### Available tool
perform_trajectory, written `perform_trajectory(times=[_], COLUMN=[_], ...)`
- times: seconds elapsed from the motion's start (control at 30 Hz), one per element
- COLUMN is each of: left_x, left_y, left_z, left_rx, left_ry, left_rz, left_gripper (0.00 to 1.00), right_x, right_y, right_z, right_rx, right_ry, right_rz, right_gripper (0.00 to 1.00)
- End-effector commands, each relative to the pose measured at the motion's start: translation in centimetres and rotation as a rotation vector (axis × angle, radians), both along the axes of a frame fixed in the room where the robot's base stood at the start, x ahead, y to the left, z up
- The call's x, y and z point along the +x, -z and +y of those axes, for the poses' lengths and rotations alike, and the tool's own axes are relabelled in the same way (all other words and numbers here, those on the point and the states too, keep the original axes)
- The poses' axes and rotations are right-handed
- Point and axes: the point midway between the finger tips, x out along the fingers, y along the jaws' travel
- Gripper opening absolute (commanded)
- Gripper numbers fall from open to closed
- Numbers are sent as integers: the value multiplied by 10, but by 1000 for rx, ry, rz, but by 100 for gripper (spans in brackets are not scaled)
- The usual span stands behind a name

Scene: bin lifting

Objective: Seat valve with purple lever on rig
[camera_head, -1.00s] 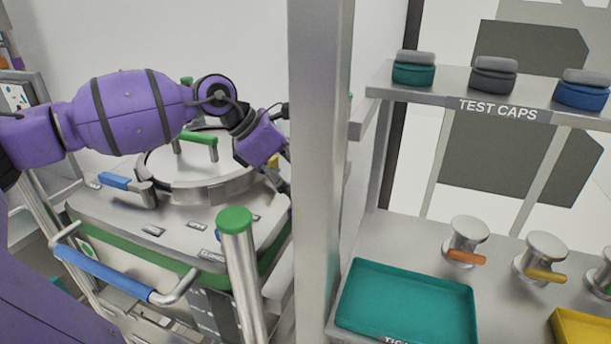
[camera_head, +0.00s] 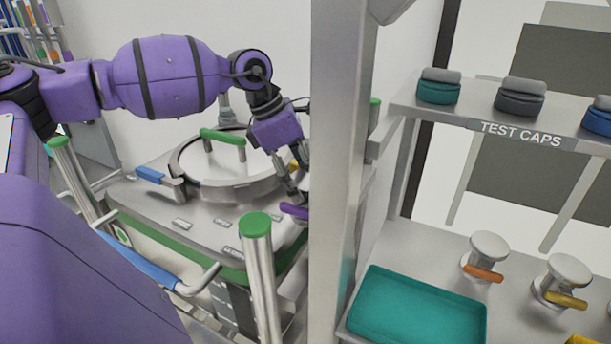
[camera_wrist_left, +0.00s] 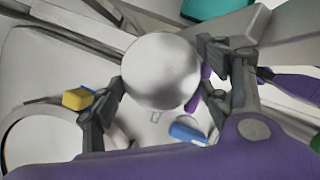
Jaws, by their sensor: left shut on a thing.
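My left gripper (camera_head: 292,188) is shut on the valve, its fingers pointing down beside the right edge of a machine. The valve's round metal top (camera_wrist_left: 162,70) sits between the two fingers in the left wrist view. Its purple lever (camera_wrist_left: 197,94) sticks out beside one finger. In the head view the purple lever (camera_head: 294,211) shows below the fingers, while the metal body is mostly hidden by the gripper and post. I cannot tell whether the valve touches a surface below. My right gripper is not in view.
The machine has a round lid (camera_head: 228,183) with a green handle (camera_head: 222,137). A vertical metal post (camera_head: 338,180) stands close right of the gripper. Beyond it are a teal tray (camera_head: 418,308), an orange-lever valve (camera_head: 487,254), a yellow-lever valve (camera_head: 562,279) and a test-cap shelf (camera_head: 470,117).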

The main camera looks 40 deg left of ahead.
Motion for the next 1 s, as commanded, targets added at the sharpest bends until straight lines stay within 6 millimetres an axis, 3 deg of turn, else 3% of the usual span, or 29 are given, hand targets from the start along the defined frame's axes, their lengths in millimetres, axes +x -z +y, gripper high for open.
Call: perform_trajectory(times=[1.0], left_x=[2], left_y=[-56], left_z=[0], left_rx=[-2], left_ry=[0], left_rz=[-9], left_gripper=[7], right_x=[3], right_y=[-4], right_z=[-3], right_rx=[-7], right_ry=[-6], right_rz=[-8], right_gripper=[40])
